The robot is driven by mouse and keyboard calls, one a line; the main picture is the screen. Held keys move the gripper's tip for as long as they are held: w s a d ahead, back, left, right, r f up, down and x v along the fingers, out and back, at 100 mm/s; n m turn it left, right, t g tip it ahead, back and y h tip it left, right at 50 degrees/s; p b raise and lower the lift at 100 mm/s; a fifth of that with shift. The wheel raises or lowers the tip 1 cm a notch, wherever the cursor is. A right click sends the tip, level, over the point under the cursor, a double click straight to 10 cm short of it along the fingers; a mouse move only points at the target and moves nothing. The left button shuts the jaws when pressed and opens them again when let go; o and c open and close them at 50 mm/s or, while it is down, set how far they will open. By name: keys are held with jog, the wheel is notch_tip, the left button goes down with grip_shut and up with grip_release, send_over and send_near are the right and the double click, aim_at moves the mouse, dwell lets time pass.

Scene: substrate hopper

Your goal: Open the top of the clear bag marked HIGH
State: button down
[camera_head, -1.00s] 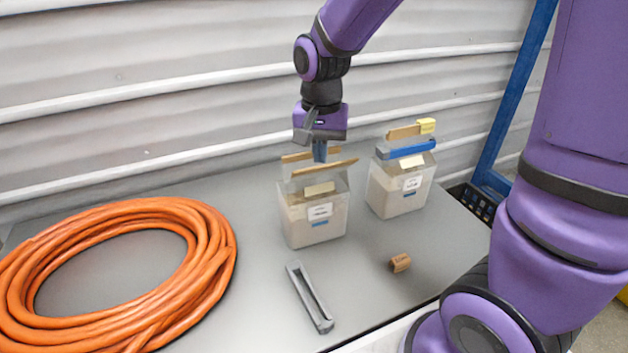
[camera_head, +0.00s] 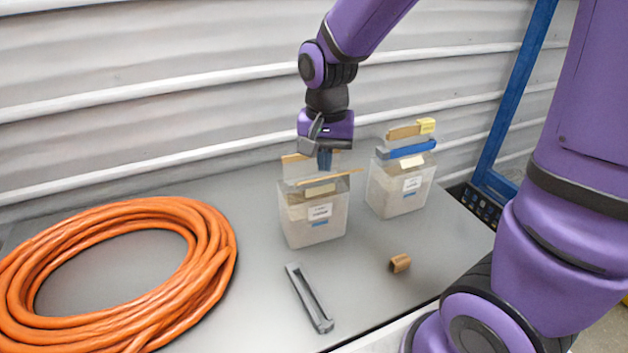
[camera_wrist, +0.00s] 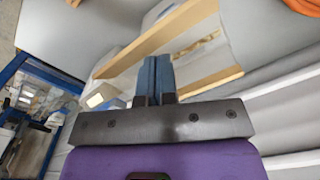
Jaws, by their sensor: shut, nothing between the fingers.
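Two clear bags with pale contents stand on the grey table: a left bag (camera_head: 318,228) and a right bag (camera_head: 398,197). Their label print is too small to read, so I cannot tell which is marked HIGH. The left bag's top has two wooden strips, a back strip (camera_head: 294,157) and a front strip (camera_head: 328,178), standing apart with a gap between them. The wrist view shows both strips (camera_wrist: 150,42) (camera_wrist: 212,80) too. My gripper (camera_head: 325,162) is shut and empty, pointing down, its blue fingertips (camera_wrist: 155,78) at the mouth between the strips.
The right bag's top carries a blue clip (camera_head: 407,149), a wooden strip and a yellow tag (camera_head: 427,126). A grey clip-like bar (camera_head: 309,298) and a small brown block (camera_head: 400,263) lie in front. An orange hose coil (camera_head: 215,255) fills the table's left. A corrugated wall stands behind.

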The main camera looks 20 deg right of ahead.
jog(key=shift+s+a+f, duration=0.1)
jog(key=shift+s+f, duration=0.1)
jog(key=shift+s, duration=0.65)
jog(key=shift+s+f, duration=0.2)
jog(key=shift+s, duration=0.6)
jog(key=shift+r, duration=4)
jog(key=s+d+r+n+t, duration=0.2)
jog(key=s+d+r+n, duration=0.1)
jog(key=s, duration=0.3)
jog(key=s+d+r+n+t, duration=0.3)
jog(key=s+d+r, duration=0.1)
jog(key=s+r, duration=0.1)
jog(key=shift+s+d, duration=0.2)
jog(key=shift+s, duration=0.5)
